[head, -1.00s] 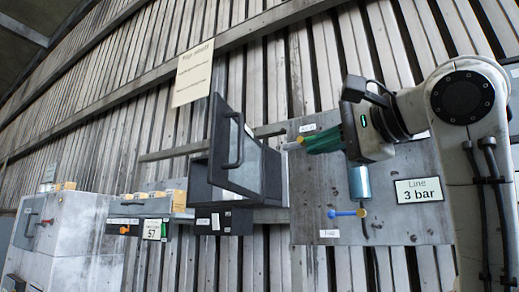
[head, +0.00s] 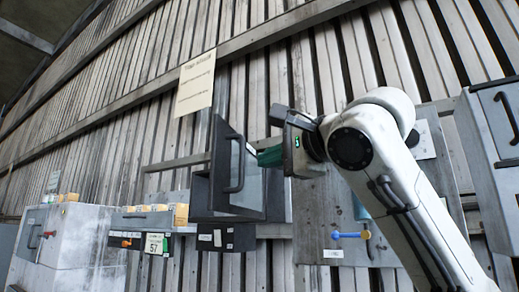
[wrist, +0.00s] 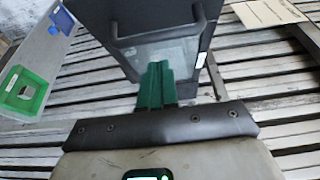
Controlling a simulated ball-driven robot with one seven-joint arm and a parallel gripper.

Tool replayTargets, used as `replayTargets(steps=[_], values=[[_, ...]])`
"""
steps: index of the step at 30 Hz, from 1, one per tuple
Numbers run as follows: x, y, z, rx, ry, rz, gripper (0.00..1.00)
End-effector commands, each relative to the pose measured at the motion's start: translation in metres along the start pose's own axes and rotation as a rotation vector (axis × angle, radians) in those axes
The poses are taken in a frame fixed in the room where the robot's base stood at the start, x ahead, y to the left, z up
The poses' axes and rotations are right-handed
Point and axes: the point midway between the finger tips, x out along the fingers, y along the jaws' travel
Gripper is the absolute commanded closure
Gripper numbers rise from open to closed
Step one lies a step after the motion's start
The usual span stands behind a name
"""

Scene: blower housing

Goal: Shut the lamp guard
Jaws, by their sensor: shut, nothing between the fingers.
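The lamp guard is a dark-framed hinged cover (head: 222,150) with a bar handle and a clear pane, on a dark box fixed to the slatted wall. In the head view it stands open, swung out from the box (head: 208,205). My gripper (head: 262,156) has green fingers, held together and empty, at the upper right of the cover. In the wrist view the closed fingers (wrist: 156,82) point at the dark cover, with its handle (wrist: 157,37) and grey pane (wrist: 160,58) just beyond. I cannot tell whether the fingertips touch it.
A grey panel (head: 315,220) with a blue-handled valve (head: 350,235) is right of the box, partly behind my arm. A shelf with yellow blocks (head: 181,214) and a "57" label is to the left. A grey cabinet (head: 500,120) stands far right.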

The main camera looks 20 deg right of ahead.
Motion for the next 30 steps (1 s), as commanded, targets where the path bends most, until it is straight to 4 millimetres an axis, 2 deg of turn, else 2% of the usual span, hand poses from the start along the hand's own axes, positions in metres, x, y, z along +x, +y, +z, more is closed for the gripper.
replayTargets(steps=[7,22,30], values=[[0.014,-0.001,0.014,-0.001,0.001,0.000,1.00],[0.015,0.000,0.016,0.000,0.004,-0.001,1.00],[0.021,0.002,0.025,0.004,0.045,0.001,1.00]])
